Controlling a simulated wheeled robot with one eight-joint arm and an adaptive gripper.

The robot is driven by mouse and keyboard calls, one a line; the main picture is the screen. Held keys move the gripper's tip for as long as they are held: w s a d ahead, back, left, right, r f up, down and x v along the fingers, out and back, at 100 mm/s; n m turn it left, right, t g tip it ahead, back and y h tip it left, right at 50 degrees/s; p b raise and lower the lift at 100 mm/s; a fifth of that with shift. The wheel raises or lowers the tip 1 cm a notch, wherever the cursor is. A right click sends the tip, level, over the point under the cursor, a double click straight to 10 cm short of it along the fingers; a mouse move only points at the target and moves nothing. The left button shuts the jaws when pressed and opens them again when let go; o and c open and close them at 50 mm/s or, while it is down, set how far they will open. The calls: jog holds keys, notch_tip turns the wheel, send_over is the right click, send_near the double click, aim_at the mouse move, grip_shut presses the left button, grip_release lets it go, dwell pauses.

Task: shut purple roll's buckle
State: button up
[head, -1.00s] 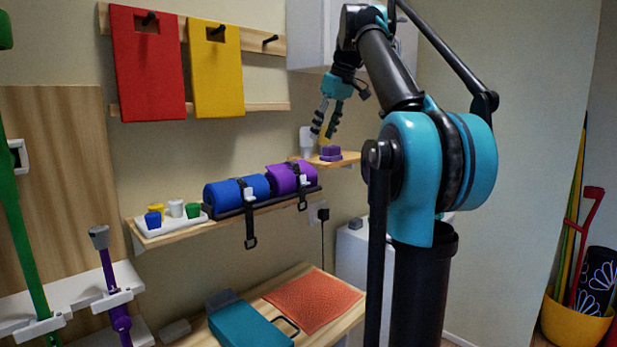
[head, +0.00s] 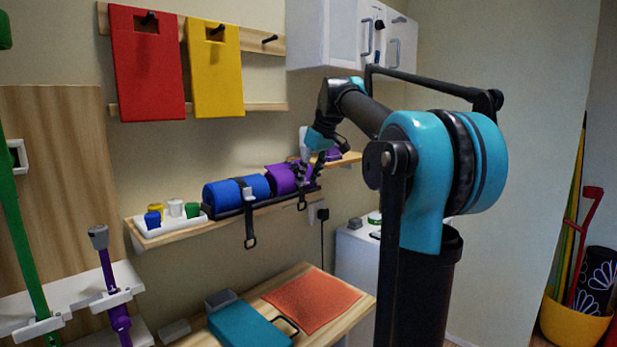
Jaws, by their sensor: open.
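The purple roll (head: 279,179) lies at the right end of a dark rack on the wall shelf, beside the blue roll (head: 221,195). A dark strap with a loop end (head: 301,203) hangs below the purple roll's front. My gripper (head: 308,181) is open, pointing down at the right part of the purple roll, in front of its strap area. Its fingers hide the buckle there, and I cannot tell whether they touch it. The blue roll has a pale buckle (head: 247,194) and a hanging strap (head: 250,234).
A white tray (head: 184,222) with small coloured cups stands left on the shelf. A small corner shelf (head: 350,158) with a purple item is close behind my gripper. Below, a wooden bench (head: 258,303) holds a teal case and an orange mat. A white cabinet (head: 335,35) hangs above.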

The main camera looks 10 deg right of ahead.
grip_shut()
jog(key=shift+f+t, duration=0.2)
jog(key=shift+t, duration=0.2)
jog(key=shift+f+t+y, duration=0.15)
jog(key=shift+t+y, duration=0.45)
jog(key=shift+y, duration=0.1)
grip_release()
jog(key=v, duration=1.2)
